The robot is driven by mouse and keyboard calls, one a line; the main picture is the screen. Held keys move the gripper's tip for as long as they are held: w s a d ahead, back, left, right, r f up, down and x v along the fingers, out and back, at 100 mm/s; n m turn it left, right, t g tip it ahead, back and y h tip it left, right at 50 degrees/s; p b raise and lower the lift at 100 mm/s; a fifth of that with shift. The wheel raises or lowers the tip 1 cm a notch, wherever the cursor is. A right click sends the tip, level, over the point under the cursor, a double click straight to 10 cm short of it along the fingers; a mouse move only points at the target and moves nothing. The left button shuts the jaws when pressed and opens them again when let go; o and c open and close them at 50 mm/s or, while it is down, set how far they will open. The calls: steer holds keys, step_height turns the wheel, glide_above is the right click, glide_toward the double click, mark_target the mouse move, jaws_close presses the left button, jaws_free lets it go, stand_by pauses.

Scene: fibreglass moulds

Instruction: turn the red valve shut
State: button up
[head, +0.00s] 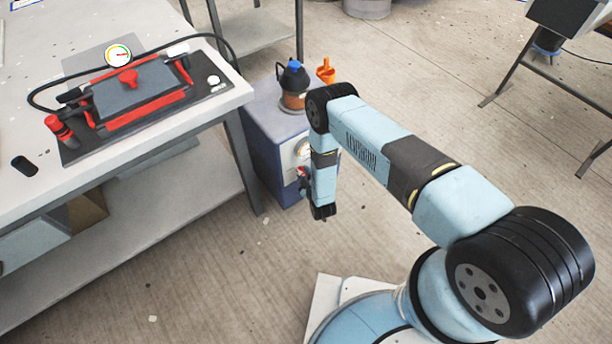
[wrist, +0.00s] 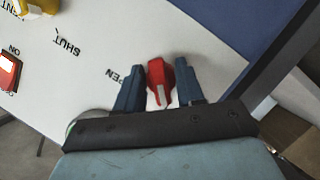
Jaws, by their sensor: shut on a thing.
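The red valve handle (wrist: 157,78) stands out from a white panel in the wrist view, with a pale stripe on its side. My gripper (wrist: 159,70) has its two blue fingers on either side of the handle and is shut on it. The panel lettering reads upside down: SHUT (wrist: 69,46) is at upper left, and a partly hidden word ending in PEN (wrist: 126,76) lies next to the left finger. The handle's base is hidden by the fingers. In the head view my arm reaches down beside the cabinet, and the gripper there is largely hidden.
A red ON switch (wrist: 8,72) and a yellow part (wrist: 40,5) are on the panel's left. The blue-grey cabinet (head: 268,132) carries a black and orange pot (head: 293,88) and an orange funnel (head: 326,70). A workbench (head: 165,140) with a red-clamped mould (head: 140,95) stands left.

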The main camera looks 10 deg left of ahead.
steer(key=shift+s+a, duration=0.15)
stand_by(0.4)
steer(key=o, duration=1)
steer(key=shift+o, duration=0.2)
steer(key=v, duration=1.3)
steer(key=shift+s+d, duration=0.2)
steer(key=shift+s, duration=0.15)
steer(key=shift+s+f, duration=0.1)
steer(key=shift+f, duration=0.05)
